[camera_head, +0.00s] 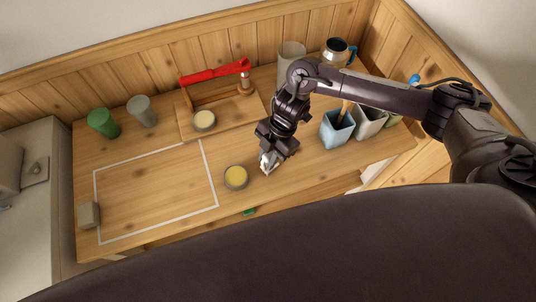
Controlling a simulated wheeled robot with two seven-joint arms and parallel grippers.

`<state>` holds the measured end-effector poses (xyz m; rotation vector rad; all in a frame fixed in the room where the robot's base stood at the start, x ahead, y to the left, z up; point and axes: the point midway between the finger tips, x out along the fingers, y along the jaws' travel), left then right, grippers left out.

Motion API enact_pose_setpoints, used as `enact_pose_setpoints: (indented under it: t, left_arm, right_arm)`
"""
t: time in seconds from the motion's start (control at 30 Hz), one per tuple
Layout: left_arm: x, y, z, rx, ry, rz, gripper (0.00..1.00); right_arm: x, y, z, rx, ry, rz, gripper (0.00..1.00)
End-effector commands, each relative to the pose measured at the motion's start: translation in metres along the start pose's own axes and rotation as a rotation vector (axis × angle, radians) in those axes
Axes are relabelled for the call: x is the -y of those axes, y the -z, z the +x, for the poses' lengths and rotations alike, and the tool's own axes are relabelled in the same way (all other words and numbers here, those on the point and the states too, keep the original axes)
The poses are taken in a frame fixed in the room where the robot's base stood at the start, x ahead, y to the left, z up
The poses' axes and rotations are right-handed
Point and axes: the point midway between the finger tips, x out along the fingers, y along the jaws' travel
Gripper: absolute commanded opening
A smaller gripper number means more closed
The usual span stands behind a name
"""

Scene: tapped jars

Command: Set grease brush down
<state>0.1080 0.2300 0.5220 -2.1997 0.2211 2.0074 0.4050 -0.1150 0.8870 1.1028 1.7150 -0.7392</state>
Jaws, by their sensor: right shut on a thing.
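My right gripper (267,163) is low over the front of the wooden table, just right of a round jar with yellow content (235,177). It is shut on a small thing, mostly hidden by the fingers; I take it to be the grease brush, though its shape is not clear. I cannot tell whether it touches the table. A light blue pot (335,134) stands to the right with a wooden handle (344,112) sticking up from it. My left gripper is not in view.
A red lever press (215,73) stands on a wooden board (250,110) with a pale-topped jar (204,120). Green (103,123) and grey (142,111) cups stand back left. A white-outlined area (150,190) is mostly clear, with a small block (88,214) at its left.

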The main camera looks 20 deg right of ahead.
Motion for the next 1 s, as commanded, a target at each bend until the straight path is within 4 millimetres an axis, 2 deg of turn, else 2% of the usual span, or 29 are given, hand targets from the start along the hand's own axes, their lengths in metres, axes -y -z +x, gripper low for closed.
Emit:
enact_pose_setpoints:
  t: [0.27,0.3,0.43,0.8,0.87,1.0]
  left_arm:
    - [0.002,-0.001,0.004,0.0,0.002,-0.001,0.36]
    - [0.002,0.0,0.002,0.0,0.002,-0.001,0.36]
    - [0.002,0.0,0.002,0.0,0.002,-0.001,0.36]
    - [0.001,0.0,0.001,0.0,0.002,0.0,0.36]
    - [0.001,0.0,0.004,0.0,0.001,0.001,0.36]
    - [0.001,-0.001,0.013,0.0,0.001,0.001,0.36]
  right_arm:
    - [0.0,-0.002,0.004,0.0,-0.001,0.0,0.0]
    - [0.0,-0.001,0.003,0.0,-0.001,0.0,0.29]
    - [0.0,-0.001,0.002,0.0,-0.001,0.0,0.45]
    - [-0.001,0.0,-0.003,0.0,-0.002,0.0,0.45]
    - [-0.002,-0.001,-0.009,0.0,-0.005,-0.001,0.45]
    - [-0.002,-0.001,-0.035,0.001,-0.007,-0.003,0.45]
